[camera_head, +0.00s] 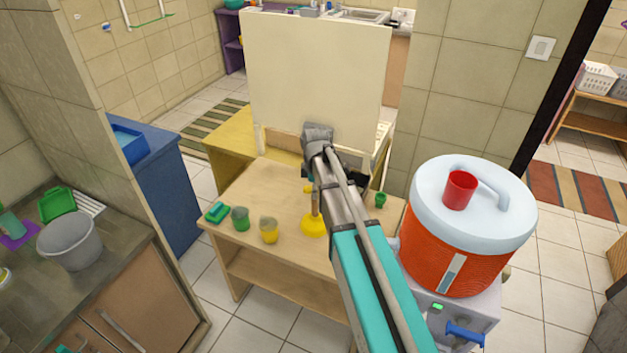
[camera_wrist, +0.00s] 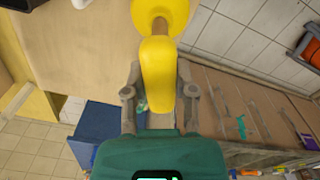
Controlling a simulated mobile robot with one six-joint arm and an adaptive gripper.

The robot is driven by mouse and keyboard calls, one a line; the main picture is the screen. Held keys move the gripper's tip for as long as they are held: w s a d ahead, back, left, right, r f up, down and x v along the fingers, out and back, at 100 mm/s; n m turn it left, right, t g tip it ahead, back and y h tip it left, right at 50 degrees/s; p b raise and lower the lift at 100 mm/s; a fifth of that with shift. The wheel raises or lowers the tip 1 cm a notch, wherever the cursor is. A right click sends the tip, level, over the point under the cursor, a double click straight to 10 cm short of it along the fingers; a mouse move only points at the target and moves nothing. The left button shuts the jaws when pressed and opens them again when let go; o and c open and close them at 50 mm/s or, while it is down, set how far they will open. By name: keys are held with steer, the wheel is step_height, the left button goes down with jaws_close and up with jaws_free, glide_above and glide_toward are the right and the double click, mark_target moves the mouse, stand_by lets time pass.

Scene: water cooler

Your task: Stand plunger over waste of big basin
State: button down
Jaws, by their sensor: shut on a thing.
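The plunger (camera_head: 313,226) is upright at the wooden table, with its yellow cup low and its brown stick above. I cannot tell whether the cup touches the tabletop. In the wrist view, my gripper (camera_wrist: 158,92) is shut on the plunger's yellow grip (camera_wrist: 157,70), one finger on each side. In the head view my arm hides most of the gripper. A blue basin (camera_head: 130,147) sits in the blue cabinet at left, and a metal sink (camera_head: 360,15) is at the back. I cannot tell which is the big basin, and no waste hole is clear.
The wooden table (camera_head: 262,188) also bears a green cup (camera_head: 240,218), a yellow cup (camera_head: 269,230) and a green sponge (camera_head: 217,212). A cream panel (camera_head: 315,70) stands behind it. The orange cooler (camera_head: 455,255) is close at right. Tiled floor lies left of the table.

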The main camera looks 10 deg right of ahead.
steer(key=shift+s+a+r+p, duration=0.1)
steer(key=shift+s+r+p, duration=0.25)
steer(key=shift+s, duration=0.6)
steer(key=shift+s+r+p, duration=0.25)
steer(key=shift+s+r, duration=0.2)
steer(key=shift+s, duration=0.5)
steer(key=shift+f+b, duration=0.85)
steer(key=shift+s, duration=0.1)
